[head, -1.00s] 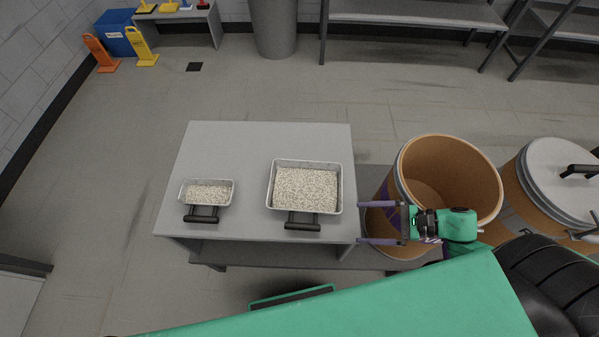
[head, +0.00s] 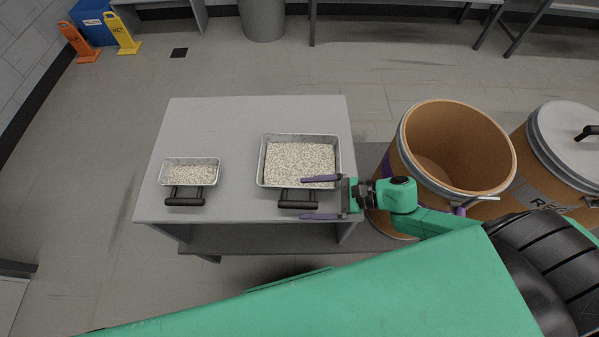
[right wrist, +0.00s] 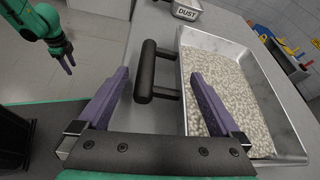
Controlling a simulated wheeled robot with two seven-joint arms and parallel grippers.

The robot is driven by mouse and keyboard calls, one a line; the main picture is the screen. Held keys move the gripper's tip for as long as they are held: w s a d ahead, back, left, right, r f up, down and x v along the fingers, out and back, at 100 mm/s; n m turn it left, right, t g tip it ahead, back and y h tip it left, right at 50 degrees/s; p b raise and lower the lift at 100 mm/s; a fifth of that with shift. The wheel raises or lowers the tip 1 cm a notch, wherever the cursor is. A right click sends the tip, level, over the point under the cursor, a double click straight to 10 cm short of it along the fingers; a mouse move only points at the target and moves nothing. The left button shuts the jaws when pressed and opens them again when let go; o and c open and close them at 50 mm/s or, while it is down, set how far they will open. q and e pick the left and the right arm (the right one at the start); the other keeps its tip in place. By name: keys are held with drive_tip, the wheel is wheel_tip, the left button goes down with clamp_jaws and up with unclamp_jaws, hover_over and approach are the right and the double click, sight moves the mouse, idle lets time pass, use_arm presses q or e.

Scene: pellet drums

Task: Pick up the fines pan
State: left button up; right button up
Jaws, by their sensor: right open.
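Two metal pans of pale pellets stand on the grey table: a larger one (head: 299,162) at right and a smaller one (head: 190,173) at left. In the right wrist view the smaller pan (right wrist: 187,12) reads "DUST"; no label shows on the larger pan (right wrist: 285,120). Each has a black handle at the near side. My right gripper (head: 302,198) is open, its purple fingers on either side of the larger pan's handle (head: 298,204) in the head view. I cannot tell whether they touch it. My left gripper (right wrist: 66,57) shows only in the right wrist view, its opening unclear.
An open brown drum (head: 455,150) stands right of the table, with a lidded drum (head: 570,145) beyond it. Bare tabletop (head: 240,115) lies behind and between the pans. Open floor lies left of the table.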

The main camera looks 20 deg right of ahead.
use_arm(q)
drive_tip(key=shift+s, duration=0.4)
use_arm(e)
drive_tip(key=shift+r, duration=0.1)
clamp_jaws()
drive_tip(key=shift+r, duration=0.1)
use_arm(q)
wheel_tip(320, 180, up, 7)
drive_tip(key=p, duration=0.7)
use_arm(e)
wheel_tip(320, 180, up, 20)
